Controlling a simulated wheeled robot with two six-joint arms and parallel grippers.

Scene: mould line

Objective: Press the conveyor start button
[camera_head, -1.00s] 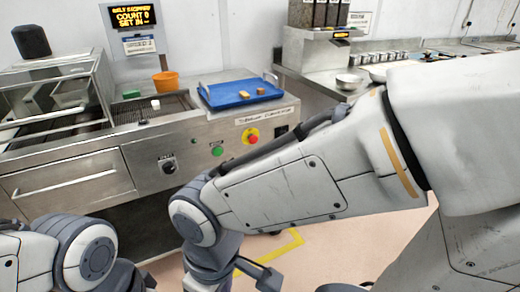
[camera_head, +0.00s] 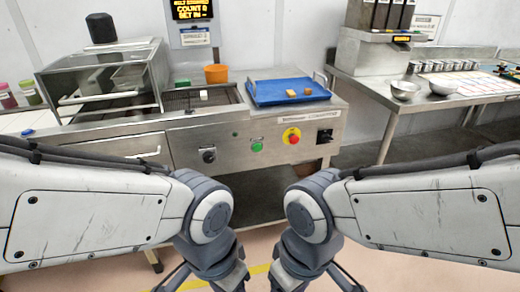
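The conveyor machine (camera_head: 230,140) stands ahead with a steel front panel. A green button (camera_head: 256,147) sits on that panel, in full view and untouched; I take it to be the start button. A red mushroom button on a yellow base (camera_head: 291,136) is to its right, and a black rotary knob (camera_head: 208,155) to its left. My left gripper (camera_head: 205,285) and my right gripper (camera_head: 314,285) hang low at the bottom edge, below and in front of the panel, apart from it. Their fingertips are cut off by the frame, so their opening is unclear.
A display (camera_head: 191,10) is lit behind. A steel table (camera_head: 385,98) with bowls stands right. Space before the panel is clear.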

